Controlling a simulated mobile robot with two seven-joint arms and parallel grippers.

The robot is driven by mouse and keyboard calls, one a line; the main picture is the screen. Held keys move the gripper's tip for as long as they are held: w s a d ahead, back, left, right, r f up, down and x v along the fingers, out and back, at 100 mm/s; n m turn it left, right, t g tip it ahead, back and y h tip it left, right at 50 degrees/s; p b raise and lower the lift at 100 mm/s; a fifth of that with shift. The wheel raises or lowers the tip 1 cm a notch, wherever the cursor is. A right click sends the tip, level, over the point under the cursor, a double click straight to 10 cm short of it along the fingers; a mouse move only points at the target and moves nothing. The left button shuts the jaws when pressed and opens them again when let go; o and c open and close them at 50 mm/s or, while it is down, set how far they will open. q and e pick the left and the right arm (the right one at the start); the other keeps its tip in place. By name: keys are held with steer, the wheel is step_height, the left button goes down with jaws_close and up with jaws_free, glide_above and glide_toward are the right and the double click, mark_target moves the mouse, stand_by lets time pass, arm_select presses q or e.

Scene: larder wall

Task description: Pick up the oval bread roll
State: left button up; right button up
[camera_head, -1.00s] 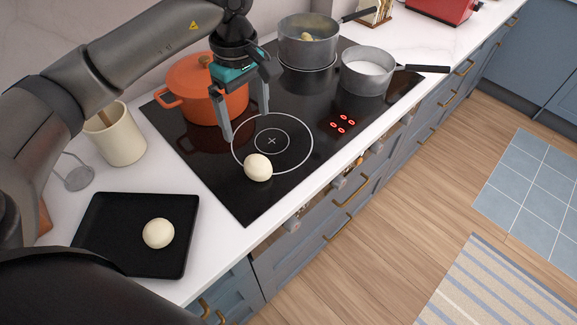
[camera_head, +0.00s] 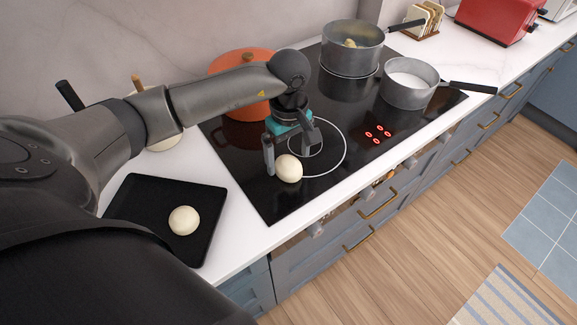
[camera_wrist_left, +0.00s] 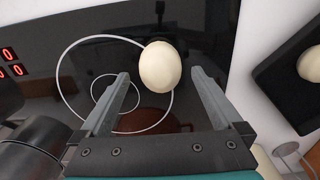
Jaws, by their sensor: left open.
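A pale, slightly oval bread roll (camera_head: 288,169) lies on the black hob, near the edge of the front ring. A second pale roll (camera_head: 184,220) lies on the black tray (camera_head: 135,195); it looks rounder. My left gripper (camera_head: 290,158) is open and low over the hob, right at the hob roll. In the left wrist view the hob roll (camera_wrist_left: 160,66) shows between the two fingertips, with a gap on each side. The tray roll (camera_wrist_left: 310,64) is at that view's right edge. My right gripper is not seen.
An orange pot (camera_head: 240,65) stands behind my left arm. A grey pot (camera_head: 352,48) and a saucepan (camera_head: 408,83) stand at the back right of the hob. White worktop lies bare between tray and hob.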

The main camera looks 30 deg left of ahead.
mark_target(288, 162)
arm_select(q)
steer(key=shift+f, duration=1.6)
steer(key=shift+c, duration=0.2)
steer(key=shift+r, duration=0.1)
steer(key=c, duration=1.3)
